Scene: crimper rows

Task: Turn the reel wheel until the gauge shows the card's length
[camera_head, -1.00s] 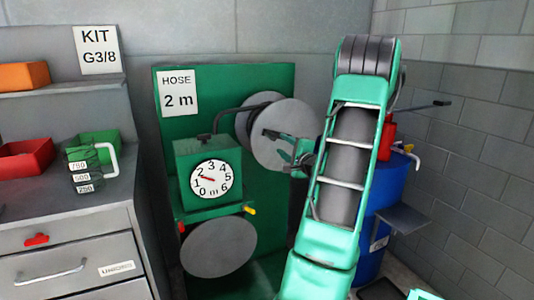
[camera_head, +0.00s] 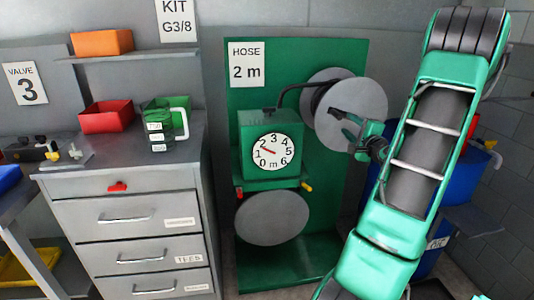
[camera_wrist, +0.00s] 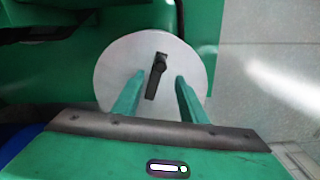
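The reel wheel is a grey disc (camera_head: 365,98) at the upper right of the green panel (camera_head: 238,95); in the wrist view it is a pale disc (camera_wrist: 115,62) with a dark handle (camera_wrist: 156,78) on its face. The round white gauge (camera_head: 278,160) on the green box has a red needle pointing left and slightly up, between 1 and 2. The card (camera_head: 248,64) reads "HOSE 2 m". My gripper (camera_head: 347,127) is in front of the disc. In the wrist view its fingers (camera_wrist: 158,80) are apart, either side of the handle's lower part; contact is not visible.
A second grey disc (camera_head: 272,218) sits below the gauge. A blue barrel (camera_head: 474,180) stands at right behind my arm. A drawer cabinet (camera_head: 72,222) stands at left, with a red bin (camera_head: 106,117) and a green jug (camera_head: 164,125) on top.

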